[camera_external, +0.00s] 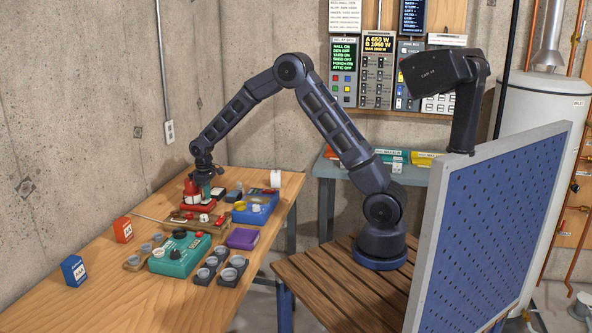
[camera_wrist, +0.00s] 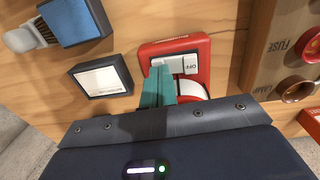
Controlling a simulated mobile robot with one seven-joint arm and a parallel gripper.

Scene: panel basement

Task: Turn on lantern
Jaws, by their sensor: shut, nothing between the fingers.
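In the wrist view, a red device (camera_wrist: 202,50) with a pale rocker switch marked OFF (camera_wrist: 185,64) and a round white part below lies on the wooden table; I take it for the lantern. My gripper's teal fingers (camera_wrist: 160,82) are shut together and empty. Their tips overlap the left end of the switch; I cannot tell if they touch it. In the outside view, my gripper (camera_external: 205,184) points down over the red and white things at the table's far part. The fingers hide part of the red device.
Left of it in the wrist view are a dark box with a white top (camera_wrist: 100,77) and a blue block (camera_wrist: 75,22). A wooden fuse board (camera_wrist: 285,45) is at right. A teal device (camera_external: 180,256) and purple box (camera_external: 242,238) stand nearer. The table's front left (camera_external: 130,305) is clear.

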